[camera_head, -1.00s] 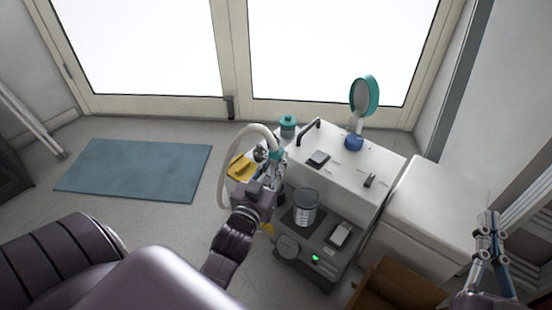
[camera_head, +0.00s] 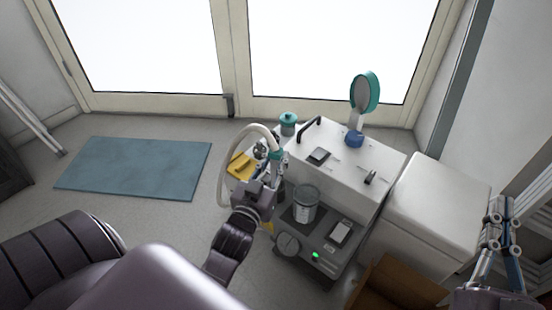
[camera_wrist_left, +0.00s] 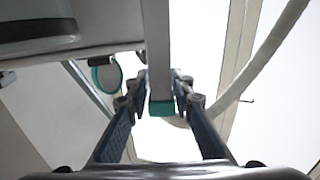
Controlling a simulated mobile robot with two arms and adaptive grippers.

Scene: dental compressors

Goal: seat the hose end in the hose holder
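The pale hose (camera_head: 226,163) arches up beside the white compressor cabinet and comes down to a hose end with a teal collar (camera_head: 276,154). My left gripper (camera_head: 272,174) is at this hose end, at the cabinet's left side. In the left wrist view the grey hose end with its teal piece (camera_wrist_left: 161,107) lies between my left fingertips, which appear closed on it. The hose (camera_wrist_left: 268,55) curves past on the right there. I cannot clearly make out the hose holder. My right gripper (camera_head: 500,208) is raised at the right, apart from everything, its fingertip gap unclear.
The white cabinet (camera_head: 345,168) carries a teal round mirror (camera_head: 365,92) and a black handle (camera_head: 309,128). A grey unit with a clear jar (camera_head: 305,203) stands in front. A cardboard box (camera_head: 398,290) is at lower right. Floor around the blue mat (camera_head: 135,168) is free.

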